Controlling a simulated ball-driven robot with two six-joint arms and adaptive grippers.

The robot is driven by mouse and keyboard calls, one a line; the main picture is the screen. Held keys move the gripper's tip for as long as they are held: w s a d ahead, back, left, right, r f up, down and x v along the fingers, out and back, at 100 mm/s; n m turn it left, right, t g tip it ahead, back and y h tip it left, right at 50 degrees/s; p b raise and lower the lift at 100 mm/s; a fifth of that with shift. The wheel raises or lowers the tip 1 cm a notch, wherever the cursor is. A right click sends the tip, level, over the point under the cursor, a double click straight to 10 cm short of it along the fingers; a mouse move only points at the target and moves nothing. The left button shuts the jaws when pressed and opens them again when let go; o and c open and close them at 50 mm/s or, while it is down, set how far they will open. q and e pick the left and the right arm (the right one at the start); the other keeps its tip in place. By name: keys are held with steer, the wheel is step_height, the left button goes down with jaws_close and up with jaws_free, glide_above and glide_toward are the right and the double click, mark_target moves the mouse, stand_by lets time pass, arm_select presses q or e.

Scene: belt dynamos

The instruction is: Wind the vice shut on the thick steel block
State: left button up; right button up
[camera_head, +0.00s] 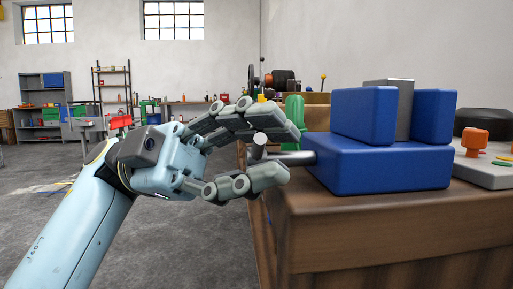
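The blue vice (375,165) sits on the wooden bench at right, with two raised blue jaws. The thick grey steel block (398,90) stands between the jaws, its top above them and its lower part hidden by the near jaw. A grey screw (296,158) comes out of the vice's left side, with a pale round handle end (260,139) near its tip. My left gripper (283,154) has its curled fingers above and below this handle. A gap shows between the fingertips, and I cannot tell whether they grip the handle. My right gripper is out of view.
The wooden bench top (400,207) has a clear front strip. A green object (294,112) stands just behind my fingers. A grey plate (485,174) with an orange knob (475,140) lies right of the vice. Open grey floor (190,240) is at left.

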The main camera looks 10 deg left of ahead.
arm_select(q)
jaws_close()
steer(key=shift+s+f+m+y+p, duration=0.1)
steer(key=shift+m+y+p, duration=0.55)
steer(key=shift+m, duration=0.45)
steer(key=shift+f+y, duration=0.15)
steer(key=shift+y, duration=0.1)
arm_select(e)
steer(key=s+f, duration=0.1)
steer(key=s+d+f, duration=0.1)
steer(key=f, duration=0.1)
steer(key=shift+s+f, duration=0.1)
arm_select(q)
steer(key=shift+o, duration=1)
jaws_free()
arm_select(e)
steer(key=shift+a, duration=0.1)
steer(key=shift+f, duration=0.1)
